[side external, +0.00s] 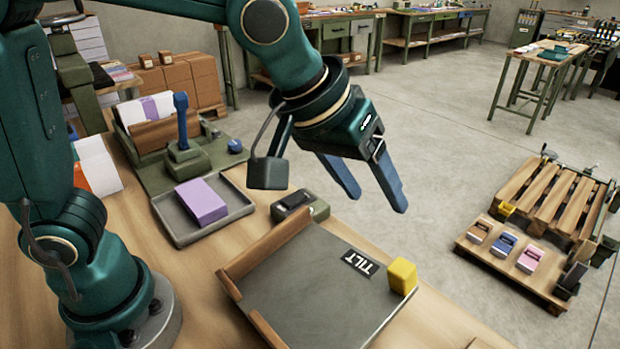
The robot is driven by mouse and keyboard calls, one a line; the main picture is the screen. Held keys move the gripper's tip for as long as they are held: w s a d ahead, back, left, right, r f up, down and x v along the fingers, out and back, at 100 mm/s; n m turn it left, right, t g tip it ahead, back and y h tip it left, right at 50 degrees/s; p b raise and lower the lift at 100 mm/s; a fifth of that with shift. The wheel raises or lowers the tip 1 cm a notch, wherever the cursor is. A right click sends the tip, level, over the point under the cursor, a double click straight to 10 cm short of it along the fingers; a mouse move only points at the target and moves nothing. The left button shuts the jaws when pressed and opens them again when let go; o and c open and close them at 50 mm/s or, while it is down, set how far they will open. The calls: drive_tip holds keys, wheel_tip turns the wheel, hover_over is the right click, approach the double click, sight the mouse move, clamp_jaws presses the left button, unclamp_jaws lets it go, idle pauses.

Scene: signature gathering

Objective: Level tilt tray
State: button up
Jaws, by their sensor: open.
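The tilt tray (310,290) is a dark grey board lying at the front of the wooden table. It has wooden ledges on its left and near edges and a black "TILT" label (360,263). A yellow block (402,276) stands at its right corner. I cannot tell from this view how far the tray is tilted. My gripper (375,203) has two blue fingers, spread apart and empty, in the air above and beyond the tray's far corner. Nothing is between the fingers.
A grey tray (172,227) with a purple block (200,201) lies left of the tilt tray. A small dark-topped green device (298,204) sits between them. A green stand with a blue lever (182,120) is behind. A pallet (550,205) stands on the floor at right.

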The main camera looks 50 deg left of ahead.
sight(401, 266)
drive_tip(key=shift+m+g, duration=0.6)
drive_tip(key=shift+m, duration=0.3)
drive_tip(key=d+f, duration=0.2)
drive_tip(key=s+d+f, duration=0.1)
drive_tip(key=d+f, duration=0.1)
drive_tip(key=d, duration=0.1)
drive_tip(key=shift+s+f, duration=0.1)
drive_tip(key=shift+f, duration=0.25)
drive_tip(key=shift+x, duration=2.35)
clamp_jaws()
